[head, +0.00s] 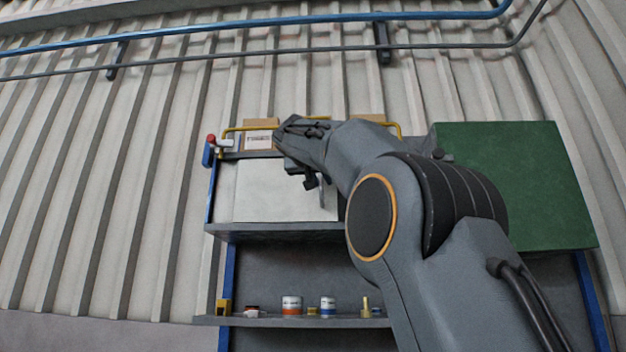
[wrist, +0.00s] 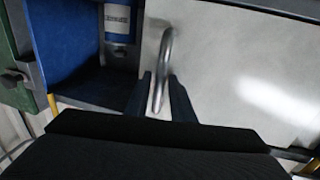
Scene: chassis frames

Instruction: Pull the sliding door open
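The sliding door (head: 272,190) is a pale flat panel on the front of the wall cabinet. It also fills the right of the wrist view (wrist: 235,70). Its curved metal handle (wrist: 166,50) is near the door's edge. Beside the door edge, a dark blue compartment (wrist: 65,45) is open to view, with a blue-and-white can (wrist: 118,22) inside. My arm hides part of the cabinet in the head view.
A green panel (head: 515,185) covers the cabinet's right side. A lower shelf (head: 260,321) holds several small cans and boxes. Pipes (head: 250,22) cross the corrugated wall above.

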